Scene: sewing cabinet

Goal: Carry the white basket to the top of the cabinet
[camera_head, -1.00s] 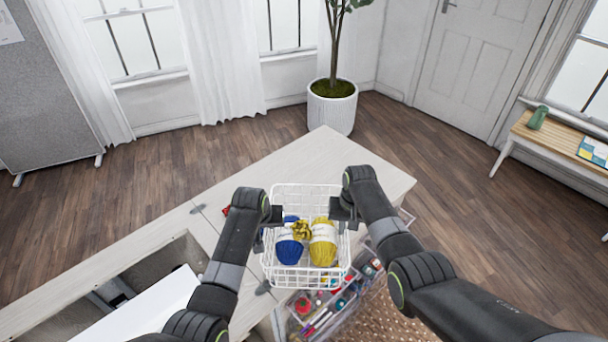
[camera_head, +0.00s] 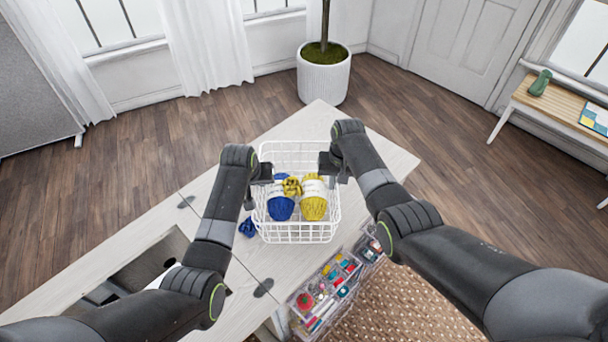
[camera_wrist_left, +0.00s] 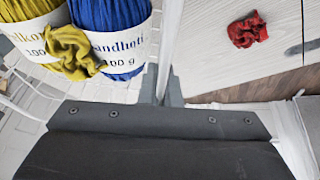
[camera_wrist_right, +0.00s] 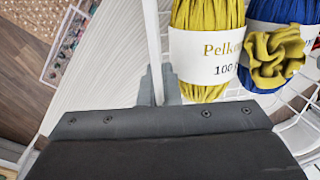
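The white wire basket (camera_head: 300,233) is over the pale cabinet top (camera_head: 290,262); I cannot tell whether its bottom touches. It is roughly level and holds a blue yarn ball (camera_head: 280,208), a yellow yarn ball (camera_head: 314,207) and a crumpled yellow scrap (camera_head: 292,186). My left gripper (camera_head: 257,185) is shut on the basket's left rim; a white wire runs between its fingers in the left wrist view (camera_wrist_left: 163,92). My right gripper (camera_head: 338,174) is shut on the right rim, likewise in the right wrist view (camera_wrist_right: 157,92).
A blue scrap (camera_head: 247,228) lies on the cabinet top left of the basket. A red scrap (camera_wrist_left: 246,30) shows in the left wrist view. A clear organizer (camera_head: 325,290) of sewing supplies sits below the front edge. A potted plant (camera_head: 323,78) stands behind.

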